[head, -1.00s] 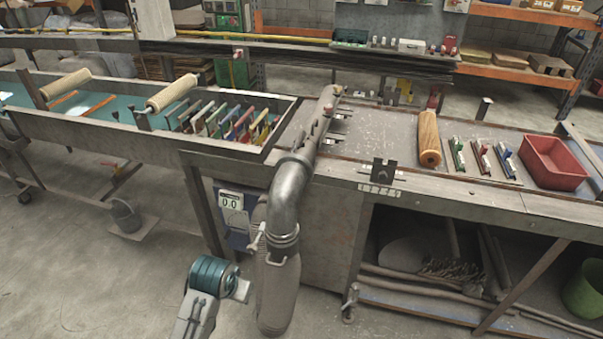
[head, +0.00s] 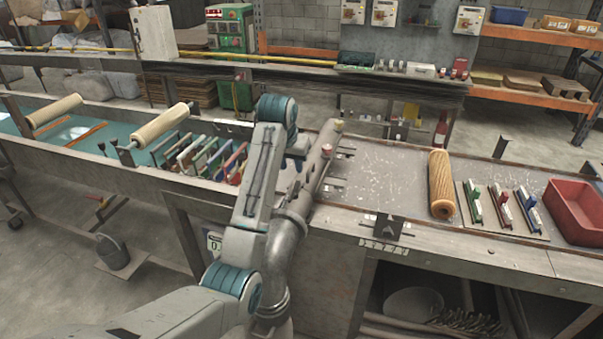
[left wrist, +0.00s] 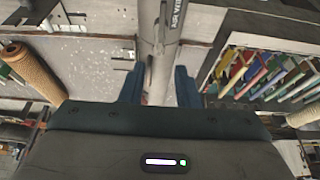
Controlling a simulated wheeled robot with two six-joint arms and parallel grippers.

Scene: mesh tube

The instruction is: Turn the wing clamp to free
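The grey metal tube (head: 322,160) lies across the bench and bends down at its near end; it also shows in the left wrist view (left wrist: 158,50). The wing clamp cannot be made out now; the lower pipe joint is covered by my left arm. My left gripper (head: 300,145) is over the tube, beside its upper part. In the left wrist view my left gripper (left wrist: 159,88) has its two dark fingers apart, with the tube running between them in the picture. Contact with the tube cannot be told. My right gripper is out of view.
A wooden roller (head: 441,185) and several coloured brushes stand right of the tube, with a red bin (head: 580,210) beyond. A rack of coloured frames (head: 205,160) is to the left. The bench plate (head: 385,175) right of the tube is mostly clear.

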